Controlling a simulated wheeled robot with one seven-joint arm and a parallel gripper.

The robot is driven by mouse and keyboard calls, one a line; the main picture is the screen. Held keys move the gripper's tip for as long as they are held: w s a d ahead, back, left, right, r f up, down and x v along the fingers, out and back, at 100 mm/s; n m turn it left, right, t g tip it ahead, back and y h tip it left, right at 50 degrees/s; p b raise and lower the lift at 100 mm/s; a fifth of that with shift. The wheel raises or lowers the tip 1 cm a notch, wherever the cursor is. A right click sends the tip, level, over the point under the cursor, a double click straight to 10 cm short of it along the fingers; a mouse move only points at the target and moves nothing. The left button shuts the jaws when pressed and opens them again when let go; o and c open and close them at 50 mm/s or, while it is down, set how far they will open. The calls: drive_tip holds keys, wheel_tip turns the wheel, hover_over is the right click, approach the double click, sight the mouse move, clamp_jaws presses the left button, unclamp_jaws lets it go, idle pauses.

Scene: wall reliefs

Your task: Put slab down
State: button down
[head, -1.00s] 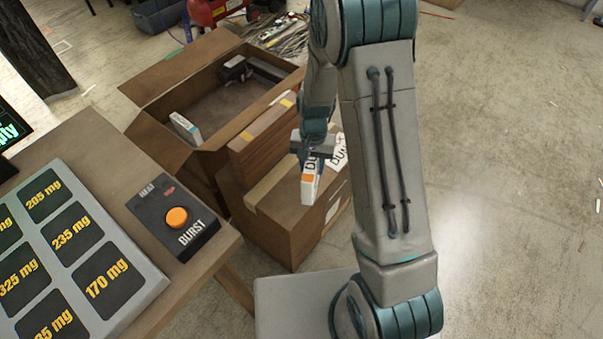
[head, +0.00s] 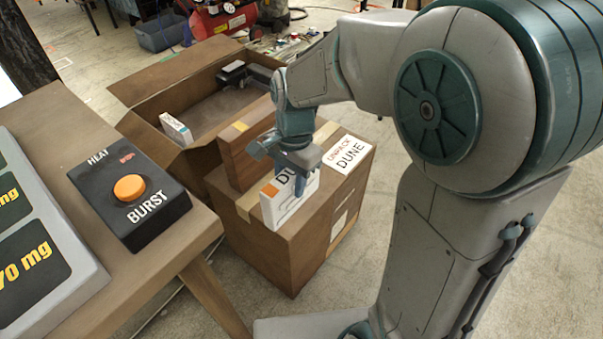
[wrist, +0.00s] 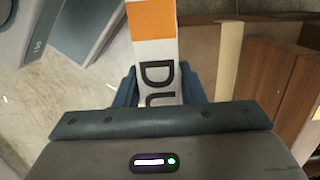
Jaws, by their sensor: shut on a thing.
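The slab (head: 292,200) is a thin white piece with an orange patch and dark letters, of which "DU" shows. My gripper (head: 295,172) is shut on its upper part and holds it upright at the near edge of the closed cardboard box (head: 330,215). I cannot tell whether its lower edge touches the box. In the wrist view the slab (wrist: 158,55) sits between the fingers of my gripper (wrist: 160,88). A white label (head: 350,153) on the box top reads "UNPACK DUNE". The gripper hides part of the slab's face.
A brown block (head: 240,165) stands on the box just left of the slab. Behind is an open cardboard box (head: 205,85) with a white slab (head: 176,130) and dark items inside. A table at left bears a black button box (head: 130,200).

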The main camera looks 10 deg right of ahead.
drive_tip(key=w+f+b, duration=0.2)
drive_tip(key=w+f, duration=0.1)
drive_tip(key=w+d+f+b, duration=0.1)
drive_tip(key=w+f+b, duration=0.1)
drive_tip(key=w+f, duration=0.2)
drive_tip(key=w+f+b, duration=0.2)
drive_tip(key=w+f, duration=0.2)
drive_tip(key=shift+w+d, duration=0.15)
drive_tip(key=shift+r, duration=0.1)
drive_tip(key=c, duration=0.9)
unclamp_jaws()
drive_tip(key=shift+f, duration=0.2)
